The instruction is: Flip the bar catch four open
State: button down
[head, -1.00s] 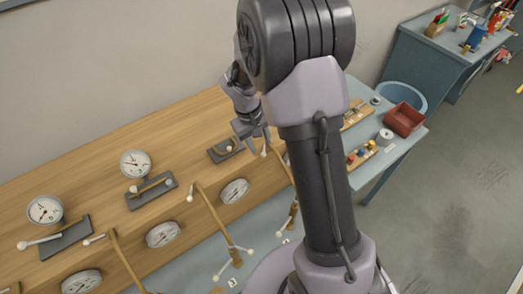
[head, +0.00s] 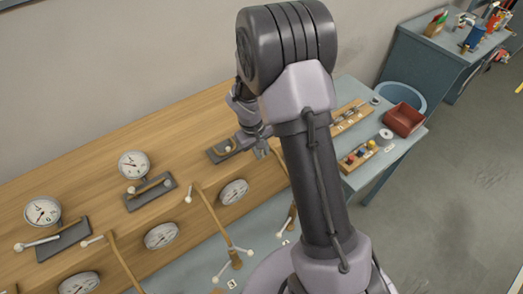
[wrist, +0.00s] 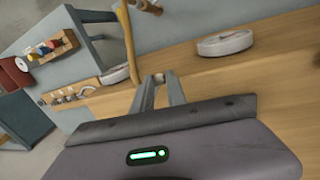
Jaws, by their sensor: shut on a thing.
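My gripper (head: 262,150) is at the front edge of the wooden bench top, at the upper end of a tan bar (head: 282,160) that runs down the bench front. I take this bar to be the bar catch, but no number is readable. The wrist view shows my gripper's fingers (wrist: 158,79) close together at their tips, with the tan bar (wrist: 128,45) just left of them. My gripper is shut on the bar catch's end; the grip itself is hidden. A pale round end (wrist: 117,76) shows beside the fingers.
A dark plate with a small bar (head: 217,155) lies just left of my gripper. More tan bars (head: 213,212) and several gauges (head: 133,165) line the bench to the left. A wooden block with coloured knobs (head: 357,159) and a red bin (head: 404,120) stand to the right.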

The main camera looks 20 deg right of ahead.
jog(key=shift+s+d+n, duration=0.2)
jog(key=shift+d+n, duration=0.25)
jog(key=shift+n, duration=0.65)
jog(key=c, duration=1.3)
grip_release()
jog(key=shift+c, duration=0.2)
jog(key=a+r+p, duration=0.2)
jog(key=a+r, duration=0.1)
jog(key=r, duration=1.4)
jog(key=shift+s+a, duration=0.15)
jog(key=shift+s, duration=0.3)
